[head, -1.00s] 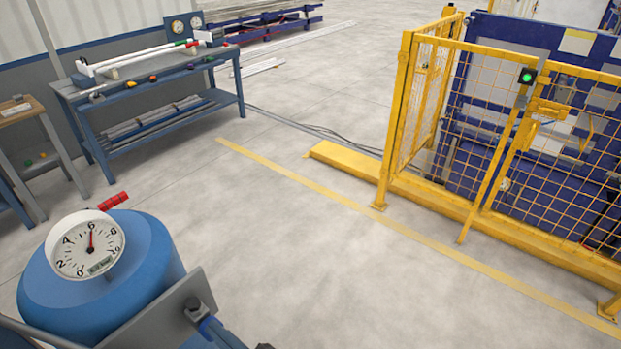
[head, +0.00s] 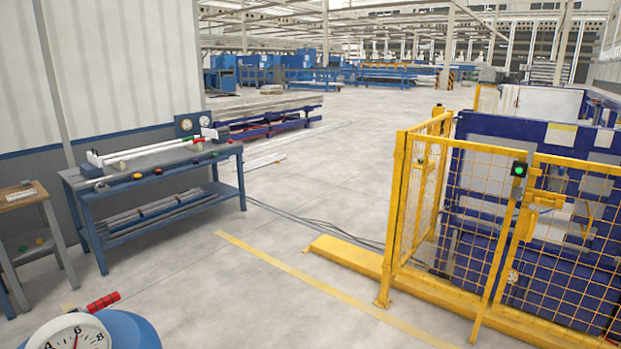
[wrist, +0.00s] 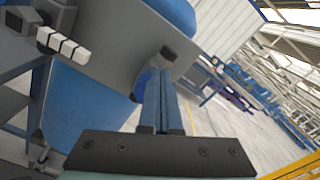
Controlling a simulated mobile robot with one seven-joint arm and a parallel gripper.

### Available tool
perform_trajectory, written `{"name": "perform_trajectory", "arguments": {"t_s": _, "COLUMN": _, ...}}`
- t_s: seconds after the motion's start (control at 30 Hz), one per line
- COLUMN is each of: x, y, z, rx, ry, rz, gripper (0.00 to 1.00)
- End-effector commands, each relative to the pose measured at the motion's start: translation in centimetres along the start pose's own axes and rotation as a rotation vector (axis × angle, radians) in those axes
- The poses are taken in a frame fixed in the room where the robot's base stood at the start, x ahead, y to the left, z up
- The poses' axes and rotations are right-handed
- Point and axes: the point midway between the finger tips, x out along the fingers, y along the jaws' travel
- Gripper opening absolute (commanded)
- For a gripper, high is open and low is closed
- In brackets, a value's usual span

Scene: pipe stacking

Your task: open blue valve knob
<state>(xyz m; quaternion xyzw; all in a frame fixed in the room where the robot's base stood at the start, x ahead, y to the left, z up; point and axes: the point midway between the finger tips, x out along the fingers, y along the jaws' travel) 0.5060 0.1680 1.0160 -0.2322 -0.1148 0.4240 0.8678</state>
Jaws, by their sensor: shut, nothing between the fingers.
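In the wrist view, my gripper (wrist: 160,78) is shut, its fingers together and pointing up the picture at a grey plate (wrist: 112,42). A small rounded blue piece (wrist: 142,84) shows at the left edge of the fingers, mostly hidden behind them. It looks like the blue valve knob, but I cannot tell whether the fingers touch it. The head view shows neither my gripper nor this blue piece. The blue tank (head: 132,330) with a white dial gauge (head: 68,336) is at its bottom left, cut off by the frame.
A red handle (head: 103,302) sticks up behind the gauge. A white segmented handle (wrist: 62,45) is left of my gripper in the wrist view. A blue workbench (head: 150,184) stands at the left, a yellow mesh fence (head: 400,220) at the right.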

Motion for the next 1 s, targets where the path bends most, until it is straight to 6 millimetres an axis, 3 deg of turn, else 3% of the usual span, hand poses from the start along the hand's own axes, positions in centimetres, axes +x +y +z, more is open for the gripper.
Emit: {"name": "perform_trajectory", "arguments": {"t_s": 1.0, "x": -0.1, "y": 1.9, "z": -0.3, "rx": 0.002, "ry": 0.008, "rz": 0.000, "gripper": 0.00}}
